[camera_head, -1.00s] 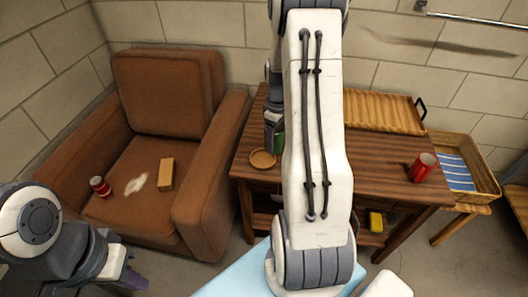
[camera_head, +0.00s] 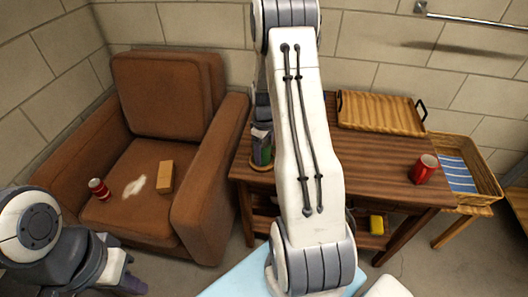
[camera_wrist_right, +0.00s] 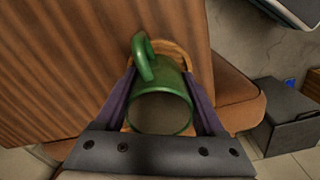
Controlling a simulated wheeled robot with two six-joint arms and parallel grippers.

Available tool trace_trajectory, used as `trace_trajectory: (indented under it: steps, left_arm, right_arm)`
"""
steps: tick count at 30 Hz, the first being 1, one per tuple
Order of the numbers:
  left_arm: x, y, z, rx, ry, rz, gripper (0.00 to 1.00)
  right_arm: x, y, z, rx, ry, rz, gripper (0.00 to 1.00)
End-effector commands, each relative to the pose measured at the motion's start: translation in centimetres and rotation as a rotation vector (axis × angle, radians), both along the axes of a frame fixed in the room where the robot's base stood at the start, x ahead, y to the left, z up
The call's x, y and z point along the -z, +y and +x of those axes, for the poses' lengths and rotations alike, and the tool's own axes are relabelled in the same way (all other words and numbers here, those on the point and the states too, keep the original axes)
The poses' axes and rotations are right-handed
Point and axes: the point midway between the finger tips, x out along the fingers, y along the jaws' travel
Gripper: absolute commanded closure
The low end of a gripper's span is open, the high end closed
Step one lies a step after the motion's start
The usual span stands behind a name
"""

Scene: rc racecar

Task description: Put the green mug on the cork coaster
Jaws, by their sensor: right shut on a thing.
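The green mug (camera_wrist_right: 160,92) is between the fingers of my right gripper (camera_wrist_right: 163,84), which is shut on it; its handle points toward the top of the wrist view. The cork coaster (camera_wrist_right: 180,50) shows around and behind the mug, near the table's edge. In the head view the coaster (camera_head: 257,165) is mostly covered by my right gripper (camera_head: 261,150) and the mug. I cannot tell whether the mug touches the coaster. My left gripper (camera_head: 130,284) is low at the left, by the armchair, and its jaw opening is unclear.
The wooden table (camera_head: 370,170) holds a wicker tray (camera_head: 380,110) at the back and a red mug (camera_head: 424,168) at the right. A brown armchair (camera_head: 150,90) stands close to the table's left, with a red can (camera_head: 99,188) and a box (camera_head: 165,176) on its seat.

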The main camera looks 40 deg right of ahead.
Motion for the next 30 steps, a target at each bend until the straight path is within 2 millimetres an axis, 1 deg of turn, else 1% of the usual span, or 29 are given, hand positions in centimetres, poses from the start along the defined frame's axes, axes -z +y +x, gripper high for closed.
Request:
trace_trajectory:
  steps: [1, 3, 10, 14, 17, 24, 27, 30]
  left_arm:
    - [0.1, 0.0, 0.0, 0.000, 0.000, 0.000, 1.00]
    - [0.0, 0.0, 0.0, 0.000, 0.000, 0.000, 1.00]
    - [0.0, 0.0, 0.0, 0.000, 0.000, 0.000, 1.00]
    - [-0.3, 0.0, 0.0, 0.000, 0.000, 0.000, 1.00]
    - [-0.5, 0.0, 0.0, 0.000, 0.000, 0.000, 1.00]
    - [-1.3, 0.0, 0.0, 0.000, 0.000, 0.000, 1.00]
    - [-1.6, 0.0, 0.0, 0.000, 0.000, 0.000, 1.00]
    - [-1.7, 0.0, 0.0, 0.000, 0.000, 0.000, 1.00]
  right_arm:
    - [0.1, 0.0, 0.0, 0.000, 0.000, 0.000, 0.21]
    - [0.1, 0.0, 0.0, 0.000, 0.000, 0.000, 0.00]
    - [0.0, 0.0, 0.0, 0.000, 0.000, 0.000, 0.00]
    - [-1.0, 0.0, 0.1, 0.000, -0.003, -0.001, 0.00]
    - [-2.7, -0.1, 0.1, 0.000, -0.004, -0.002, 0.00]
    - [-7.9, -0.1, 0.1, 0.000, -0.004, -0.002, 0.00]
    - [-9.8, -0.1, 0.1, 0.000, -0.004, -0.002, 0.00]
    - [-11.1, 0.0, 0.1, 0.000, -0.002, -0.002, 0.00]
